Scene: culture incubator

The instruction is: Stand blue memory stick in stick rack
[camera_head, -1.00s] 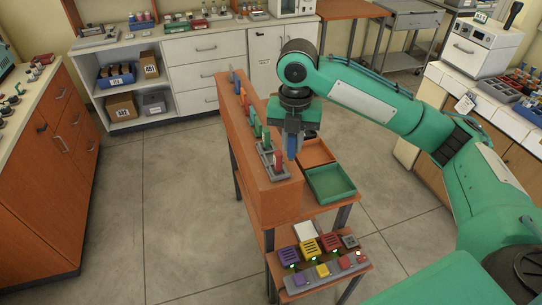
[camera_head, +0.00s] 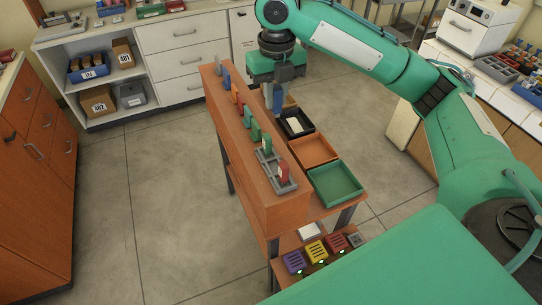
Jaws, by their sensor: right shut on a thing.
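My right gripper (camera_head: 275,84) is shut on a blue memory stick (camera_head: 277,102), which hangs upright below it. They are over the far end of the trays, just right of the raised wooden ledge. A grey stick rack (camera_head: 286,188) sits on the near end of this ledge, with a red stick (camera_head: 283,172) standing in it. A green stick (camera_head: 266,145) stands at the rack's far end. Further back along the ledge stand more sticks: green (camera_head: 255,130), orange-red (camera_head: 239,102) and another blue one (camera_head: 227,80). Their bases are partly hidden. My left gripper is out of view.
A black tray (camera_head: 308,133), an orange tray (camera_head: 332,157) and a green tray (camera_head: 359,190) line the table right of the ledge (camera_head: 275,212). Purple (camera_head: 293,262), yellow (camera_head: 316,251) and red (camera_head: 335,243) blocks sit on a lower shelf. Open floor lies left.

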